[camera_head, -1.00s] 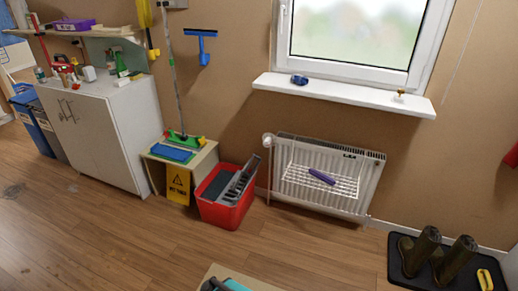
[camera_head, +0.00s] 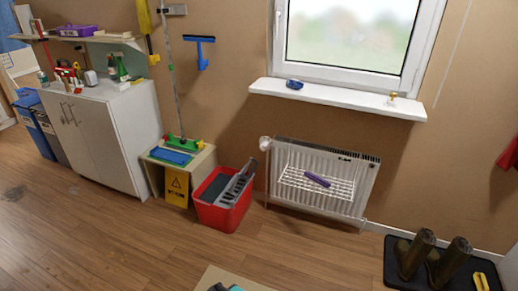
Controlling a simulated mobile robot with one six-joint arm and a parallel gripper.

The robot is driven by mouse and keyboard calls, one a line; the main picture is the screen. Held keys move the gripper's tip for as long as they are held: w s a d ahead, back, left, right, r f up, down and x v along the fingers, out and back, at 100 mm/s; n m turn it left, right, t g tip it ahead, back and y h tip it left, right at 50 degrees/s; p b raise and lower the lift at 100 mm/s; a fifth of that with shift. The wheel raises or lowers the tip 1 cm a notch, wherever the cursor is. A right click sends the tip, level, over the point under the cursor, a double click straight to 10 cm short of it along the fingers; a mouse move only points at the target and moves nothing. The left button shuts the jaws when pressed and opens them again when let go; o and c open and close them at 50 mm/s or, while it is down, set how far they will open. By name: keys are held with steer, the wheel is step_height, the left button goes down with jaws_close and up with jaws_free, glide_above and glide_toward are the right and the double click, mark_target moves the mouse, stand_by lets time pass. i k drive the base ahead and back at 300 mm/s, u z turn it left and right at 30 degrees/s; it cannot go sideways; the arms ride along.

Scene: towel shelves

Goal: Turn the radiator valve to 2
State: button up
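The radiator (camera_head: 325,200) is a white panel on the wall below the window. Its valve (camera_head: 265,143) is a small white knob at the radiator's upper left corner, above a thin pipe. The numbers on the valve are too small to read, so its setting cannot be told. A white wire rack (camera_head: 300,184) hangs on the radiator's front with a purple item (camera_head: 317,180) on it.
A red bucket (camera_head: 222,215) with a grey wringer stands left of the radiator, near the valve. A yellow sign (camera_head: 177,187) leans on a small stand. Boots (camera_head: 415,255) sit on a dark mat at right. The wooden floor before the radiator (camera_head: 300,245) is clear.

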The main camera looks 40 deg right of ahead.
mark_target(264, 145)
steer(key=z, duration=0.1)
steer(key=i, duration=0.95)
steer(key=u, duration=0.05)
